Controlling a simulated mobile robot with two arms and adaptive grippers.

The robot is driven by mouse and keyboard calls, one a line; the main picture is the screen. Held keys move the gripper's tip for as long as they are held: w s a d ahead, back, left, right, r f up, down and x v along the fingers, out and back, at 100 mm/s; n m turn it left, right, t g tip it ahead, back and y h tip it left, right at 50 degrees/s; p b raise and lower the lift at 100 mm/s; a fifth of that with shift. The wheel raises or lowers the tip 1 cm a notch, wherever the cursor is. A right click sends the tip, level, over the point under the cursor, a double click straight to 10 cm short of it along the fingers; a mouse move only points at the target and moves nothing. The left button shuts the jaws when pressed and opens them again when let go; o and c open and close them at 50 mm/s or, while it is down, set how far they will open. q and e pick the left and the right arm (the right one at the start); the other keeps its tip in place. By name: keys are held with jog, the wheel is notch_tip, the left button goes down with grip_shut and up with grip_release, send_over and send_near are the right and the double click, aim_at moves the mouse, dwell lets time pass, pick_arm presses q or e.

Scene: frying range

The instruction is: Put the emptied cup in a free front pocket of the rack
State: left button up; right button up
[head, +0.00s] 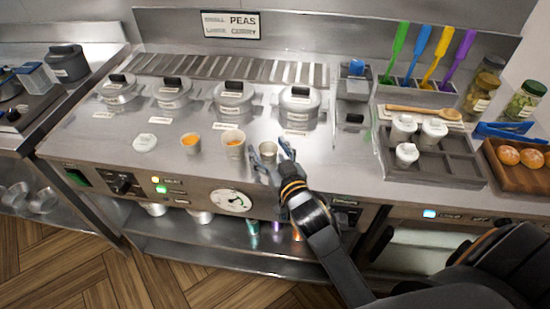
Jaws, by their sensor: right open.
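A small pale cup (268,147) stands upright on the steel counter, with no orange contents visible in it. My right gripper (270,157) is open, with one finger on each side of this cup; I cannot tell whether they touch it. The dark rack (465,143) lies on the counter to the right. White lidded cups stand in its back left (403,127), back middle (434,130) and front left (407,154) pockets. The front pockets to the right of the front left cup look empty. My left gripper is not in view.
Two cups with orange contents (190,143) (232,142) and a pale lid (145,143) sit left of my gripper. Several lidded pots (235,98) line the back. A wooden spoon (425,112) lies behind the rack; a bun tray (535,177) is at its right.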

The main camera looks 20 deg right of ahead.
jog(key=s+b, duration=0.1)
jog(key=s, duration=0.9)
jog(key=shift+s+a+r+b, duration=0.2)
jog(key=shift+b, duration=0.1)
jog(key=shift+o, duration=0.4)
jog(key=shift+s+r, duration=0.1)
jog(key=shift+s, duration=0.55)
jog(key=w+a+r+n+g+y+p, duration=0.5)
jog(key=w+a+r+g+y+p, duration=0.15)
jog(key=w+a+p, duration=0.2)
jog(key=s+d+r+n+g+h+p, duration=0.15)
jog(key=d+r+g+h+p, duration=0.4)
jog(key=d, duration=0.65)
jog(key=w+f, duration=0.1)
jog(key=f, duration=0.1)
jog(key=w+a+f+g+y, duration=0.1)
jog(key=f, duration=0.1)
jog(key=f+y+p, duration=0.1)
jog(key=f, duration=0.1)
jog(key=shift+w+a+f+n+g, duration=0.25)
jog(key=shift+w+a+g, duration=0.1)
jog(key=shift+w+g, duration=0.05)
jog(key=p+x, duration=0.1)
jog(key=x, duration=0.3)
jog(key=shift+a+f+p, duration=0.15)
jog(key=shift+f+p, duration=0.2)
jog(key=shift+p, duration=0.05)
jog(key=shift+w+f, duration=0.15)
jog(key=shift+f, duration=0.15)
jog(key=c, duration=0.9)
